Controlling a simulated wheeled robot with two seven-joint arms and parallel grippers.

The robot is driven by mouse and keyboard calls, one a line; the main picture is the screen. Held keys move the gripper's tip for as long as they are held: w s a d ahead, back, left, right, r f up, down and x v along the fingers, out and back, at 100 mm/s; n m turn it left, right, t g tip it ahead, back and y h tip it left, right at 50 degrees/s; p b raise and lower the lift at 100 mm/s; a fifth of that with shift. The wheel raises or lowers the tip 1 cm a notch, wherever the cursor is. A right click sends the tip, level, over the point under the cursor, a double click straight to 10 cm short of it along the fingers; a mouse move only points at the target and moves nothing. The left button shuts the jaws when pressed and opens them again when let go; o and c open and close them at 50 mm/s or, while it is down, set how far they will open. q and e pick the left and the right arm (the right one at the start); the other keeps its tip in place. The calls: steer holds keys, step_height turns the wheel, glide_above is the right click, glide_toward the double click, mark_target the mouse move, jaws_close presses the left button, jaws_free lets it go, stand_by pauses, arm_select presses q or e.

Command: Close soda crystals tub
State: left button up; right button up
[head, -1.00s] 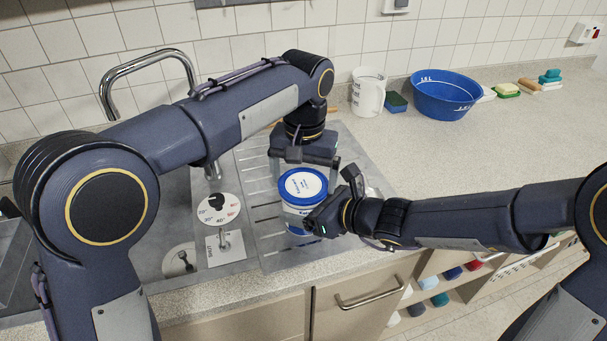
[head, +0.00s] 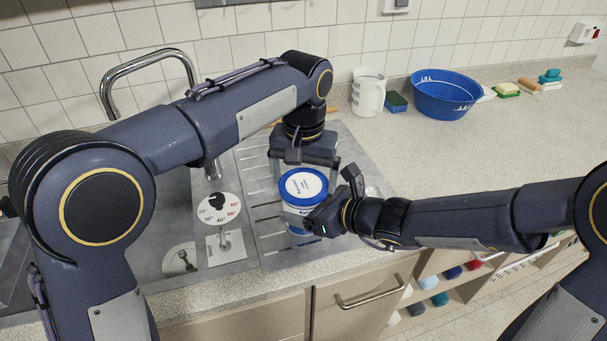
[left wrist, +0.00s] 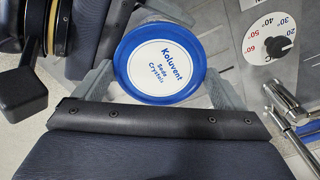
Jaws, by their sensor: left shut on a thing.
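The soda crystals tub (head: 297,217) is white with a blue band and stands on the ribbed steel drainer. Its round lid (head: 303,185), blue-rimmed with a white label, sits over the top. In the left wrist view the lid (left wrist: 160,62) reads "Koluvent Soda Crystals". My left gripper (head: 304,177) points down from above, shut on the lid with a finger on either side, as the left wrist view (left wrist: 157,88) shows. My right gripper (head: 315,224) is at the tub's right front side; its fingertips and hold are partly hidden. Whether the lid is fully seated cannot be told.
The sink tap (head: 150,70) rises at the left. A white jug (head: 368,92), a sponge (head: 397,102) and a blue basin (head: 446,93) stand along the back wall. The worktop (head: 480,145) right of the drainer is clear. A cupboard handle (head: 370,292) is below the front edge.

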arm_select(q)
steer(key=shift+s+d+f+g, duration=0.2)
steer(key=shift+s+f, duration=0.15)
steer(key=shift+f, duration=0.25)
steer(key=shift+s+d+f+g, duration=0.1)
steer(key=shift+s+d+f, duration=0.15)
steer(key=shift+f, duration=0.35)
arm_select(e)
steer(key=shift+w+a+r, duration=0.1)
steer(key=shift+a+r, duration=0.2)
steer(key=shift+r, duration=0.2)
arm_select(q)
steer(key=o, duration=0.6)
steer(key=shift+r, duration=2.05)
arm_select(e)
steer(key=shift+d+f, duration=0.1)
steer(key=shift+d, duration=0.05)
arm_select(q)
steer(key=shift+r, duration=0.1)
arm_select(e)
steer(key=shift+w+f, duration=0.1)
steer(key=shift+f, duration=0.05)
arm_select(q)
steer(key=shift+w+a, duration=0.2)
steer(key=shift+a, duration=0.05)
steer(key=c, duration=1.8)
arm_select(e)
steer(key=shift+d, duration=0.1)
arm_select(q)
steer(key=shift+c, duration=0.2)
